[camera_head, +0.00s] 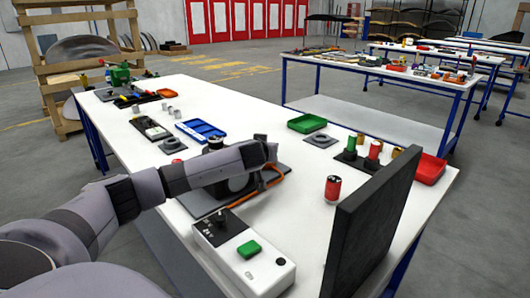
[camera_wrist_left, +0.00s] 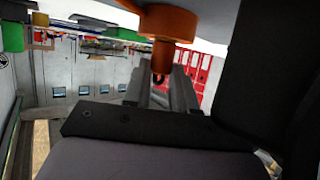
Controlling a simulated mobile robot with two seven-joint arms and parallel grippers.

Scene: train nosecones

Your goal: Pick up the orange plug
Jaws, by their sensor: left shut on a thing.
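The orange plug (camera_wrist_left: 167,25) shows large at the top of the left wrist view, with a narrower orange stem below it. My left gripper (camera_wrist_left: 165,90) is shut on this stem between its two grey fingers. In the head view my left gripper (camera_head: 268,160) is over the middle of the near table, above a dark device on a grey base. A thin curved orange piece (camera_head: 270,186) shows just below it; I cannot tell whether this is part of the plug. My arm hides part of the device. My right gripper is not in view.
The white table (camera_head: 310,225) holds a white box with a green button (camera_head: 249,249), a tall dark panel (camera_head: 368,232), a red can (camera_head: 333,188), a blue tray (camera_head: 201,131), a green tray (camera_head: 307,123) and a red tray (camera_head: 429,169). Free room lies around the red can.

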